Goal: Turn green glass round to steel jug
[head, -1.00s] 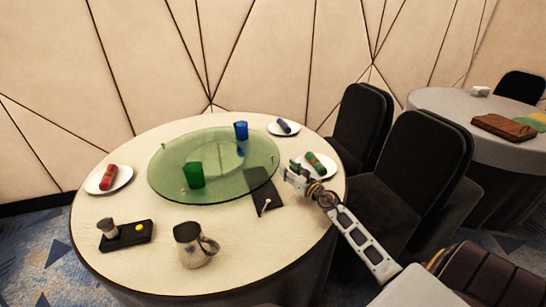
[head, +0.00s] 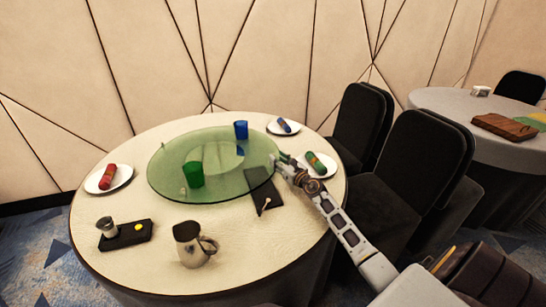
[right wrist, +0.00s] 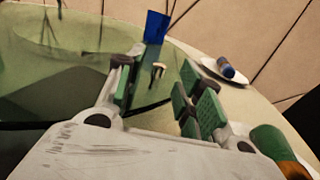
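The green glass (head: 193,175) stands upright on the front left part of a round green see-through turntable (head: 220,188). The steel jug (head: 192,247) stands on the table in front of the turntable, its handle to the right. My right gripper (head: 278,162) is at the turntable's right rim. My left gripper is not in view.
A blue glass (head: 241,130) stands at the turntable's back. White plates with rolled napkins (head: 109,178) lie around it. A black tray with a small cup (head: 125,238) is at front left, a dark mat (head: 266,195) below my gripper. Black chairs (head: 418,160) stand at right.

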